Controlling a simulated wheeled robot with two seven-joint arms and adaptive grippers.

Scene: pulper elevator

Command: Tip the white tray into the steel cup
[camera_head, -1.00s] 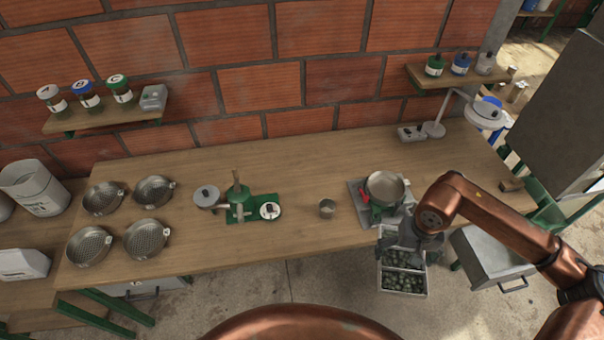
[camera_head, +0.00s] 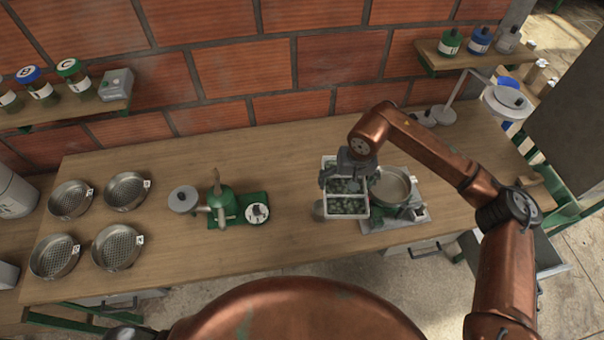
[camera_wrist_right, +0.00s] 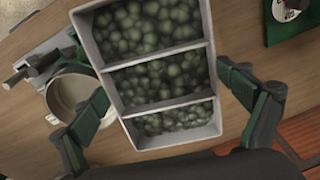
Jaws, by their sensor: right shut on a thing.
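My right gripper (camera_head: 348,165) is shut on the white tray (camera_head: 347,215) and holds it over the table. The tray has 3 compartments of round green fruit and also shows between the fingers in the right wrist view (camera_wrist_right: 172,142). My left gripper is not in view.
A steel pan (camera_head: 392,186) stands on a grey base just right of the tray. A green-based device with a round dial (camera_head: 257,213) is to the left. Several perforated steel pans (camera_head: 118,247) sit at the far left. The table between is clear.

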